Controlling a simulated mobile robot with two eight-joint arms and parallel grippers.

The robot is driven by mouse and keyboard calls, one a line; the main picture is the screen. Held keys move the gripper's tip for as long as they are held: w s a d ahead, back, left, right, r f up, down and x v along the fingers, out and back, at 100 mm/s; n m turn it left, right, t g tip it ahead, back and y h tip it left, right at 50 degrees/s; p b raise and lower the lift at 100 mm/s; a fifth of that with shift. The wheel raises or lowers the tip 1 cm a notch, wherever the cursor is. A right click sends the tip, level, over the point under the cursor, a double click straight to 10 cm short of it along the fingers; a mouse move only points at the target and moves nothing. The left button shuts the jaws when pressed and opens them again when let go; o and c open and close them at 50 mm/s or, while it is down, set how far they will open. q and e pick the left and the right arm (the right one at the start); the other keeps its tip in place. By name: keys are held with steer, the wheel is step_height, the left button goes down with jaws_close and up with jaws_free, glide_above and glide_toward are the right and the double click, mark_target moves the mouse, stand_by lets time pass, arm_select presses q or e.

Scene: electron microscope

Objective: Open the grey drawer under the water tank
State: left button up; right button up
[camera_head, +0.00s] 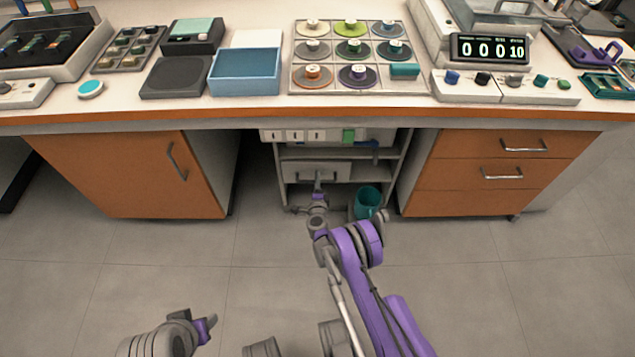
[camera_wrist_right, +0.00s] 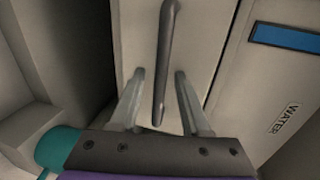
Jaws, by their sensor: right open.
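The grey drawer (camera_head: 335,172) sits in the shelf unit under the bench, with its front apparently flush. In the right wrist view its pale front (camera_wrist_right: 138,35) fills the middle, and its dark bar handle (camera_wrist_right: 168,50) runs nearly upright in the picture. My right gripper (camera_wrist_right: 160,100) is open, with one finger on each side of the handle's lower part; contact cannot be told. In the head view the right gripper (camera_head: 318,178) is at the drawer front. A panel marked WATER (camera_wrist_right: 245,90), with a blue strip, lies beside the drawer front. My left gripper (camera_head: 208,322) is low at the left, its jaws unclear.
A teal bin (camera_head: 367,200) stands on the floor right of my right gripper. An orange cupboard (camera_head: 120,175) is on the left and orange drawers (camera_head: 480,172) on the right. The bench edge (camera_head: 250,114) overhangs. The floor in front is mostly clear.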

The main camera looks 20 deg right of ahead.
steer(key=shift+w, duration=0.1)
jaws_close()
stand_by(1.4)
